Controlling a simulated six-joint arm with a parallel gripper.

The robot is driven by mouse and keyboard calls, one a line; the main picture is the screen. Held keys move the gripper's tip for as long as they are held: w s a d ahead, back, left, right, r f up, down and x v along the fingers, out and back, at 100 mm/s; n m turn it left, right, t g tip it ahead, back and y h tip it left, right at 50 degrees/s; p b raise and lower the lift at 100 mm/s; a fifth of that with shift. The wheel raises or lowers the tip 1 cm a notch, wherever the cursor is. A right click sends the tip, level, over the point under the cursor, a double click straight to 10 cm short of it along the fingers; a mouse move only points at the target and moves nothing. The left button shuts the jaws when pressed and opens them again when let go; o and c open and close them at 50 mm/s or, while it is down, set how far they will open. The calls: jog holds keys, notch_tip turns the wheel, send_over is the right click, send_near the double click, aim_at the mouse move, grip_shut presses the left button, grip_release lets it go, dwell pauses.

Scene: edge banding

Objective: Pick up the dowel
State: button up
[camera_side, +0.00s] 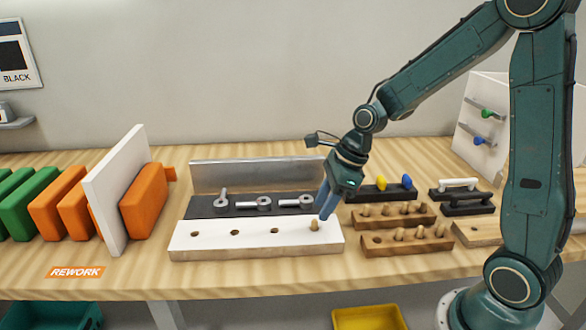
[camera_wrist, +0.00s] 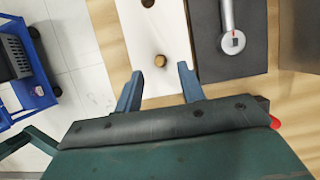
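A short wooden dowel (camera_side: 314,225) stands upright at the right end of the white-topped board (camera_side: 215,241), with its lower part hidden. In the wrist view the dowel (camera_wrist: 160,61) shows as a small round tan end on the white surface. My gripper (camera_side: 324,212) points down beside the dowel. In the wrist view my gripper (camera_wrist: 160,73) has its two blue fingers apart with nothing between them. The dowel appears just ahead of the fingertips, roughly centred between them. Other dowels (camera_side: 387,210) stand in wooden racks at the right.
A dark tray (camera_side: 240,206) with metal fittings lies behind the board, backed by a metal strip (camera_side: 250,176). The wooden racks (camera_side: 405,244) stand close to the right. A white panel (camera_side: 115,190) and orange blocks (camera_side: 145,202) stand at left.

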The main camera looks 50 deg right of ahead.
aim_at(316, 220)
jog(key=shift+x, duration=2.2)
jog(key=shift+s, duration=0.1)
grip_shut()
